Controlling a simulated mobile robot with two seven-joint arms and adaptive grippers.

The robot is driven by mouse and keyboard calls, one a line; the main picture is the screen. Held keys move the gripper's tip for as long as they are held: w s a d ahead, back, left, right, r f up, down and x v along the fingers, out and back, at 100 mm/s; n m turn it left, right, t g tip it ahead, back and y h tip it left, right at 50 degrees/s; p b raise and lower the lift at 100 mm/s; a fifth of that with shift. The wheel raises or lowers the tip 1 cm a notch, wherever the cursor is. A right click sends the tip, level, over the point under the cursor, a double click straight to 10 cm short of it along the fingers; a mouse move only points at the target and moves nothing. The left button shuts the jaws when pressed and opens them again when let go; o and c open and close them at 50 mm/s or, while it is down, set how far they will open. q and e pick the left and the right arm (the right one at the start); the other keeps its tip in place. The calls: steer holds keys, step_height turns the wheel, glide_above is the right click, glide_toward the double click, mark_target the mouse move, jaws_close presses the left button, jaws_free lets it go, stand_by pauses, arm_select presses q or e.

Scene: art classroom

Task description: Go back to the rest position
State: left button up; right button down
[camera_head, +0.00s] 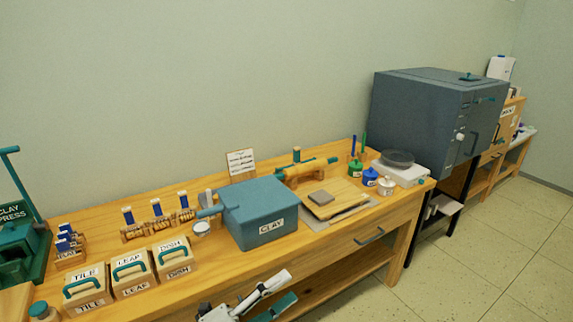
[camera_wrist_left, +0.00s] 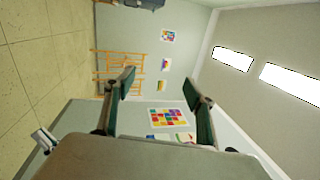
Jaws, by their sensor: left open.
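My left gripper (camera_head: 268,298) is at the bottom middle of the head view, in front of the workbench's front side, partly cut off by the frame edge. In the left wrist view its two green fingers (camera_wrist_left: 162,98) stand wide apart with nothing between them. That view looks away from the bench, sideways across the room. My right gripper is in neither view.
The wooden bench (camera_head: 310,258) holds a blue CLAY box (camera_head: 262,212), labelled TILE, LEAF and DISH boxes (camera_head: 130,275), a rolling pin (camera_head: 308,168) and a scale (camera_head: 400,170). A grey kiln (camera_head: 425,115) stands to the right. Floor (camera_head: 490,250) at right is clear.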

arm_select(q)
steer(key=s+a+f+n+y, duration=0.7)
steer(key=a+f+n, duration=0.2)
steer(key=f+n, duration=0.3)
steer(key=s+a+f+n+y, duration=0.7)
steer(key=a+f+n, duration=0.3)
steer(key=f+n, duration=0.3)
steer(key=shift+f+g, duration=0.3)
steer(key=shift+f, duration=0.1)
